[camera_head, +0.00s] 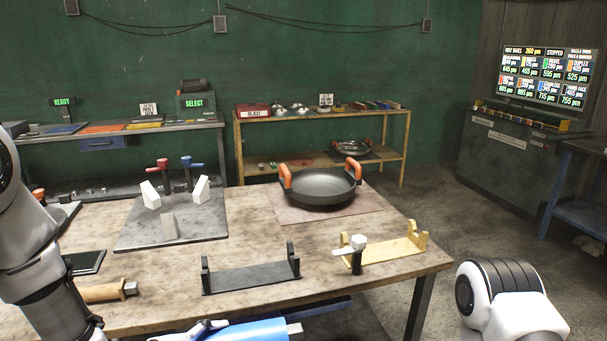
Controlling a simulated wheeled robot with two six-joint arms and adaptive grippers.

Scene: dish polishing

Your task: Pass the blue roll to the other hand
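The blue roll (255,332) lies across the bottom edge of the head view, in front of the table's near edge. Its lower part is cut off, and a pale grey core end (294,328) sticks out at its right. A white and dark piece at the roll's left end looks like part of my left gripper (195,330). It meets or overlaps the roll, but most of it is below the frame, so its grip cannot be made out. My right arm shows only as a link at the lower right; its gripper is out of view.
On the wooden table (300,240) stand a black cradle (252,278), a yellow cradle (385,250), a dark pan (320,187) with orange handles, and a grey plate (130,235) with white blocks. A wooden-handled tool (105,292) lies near the front left.

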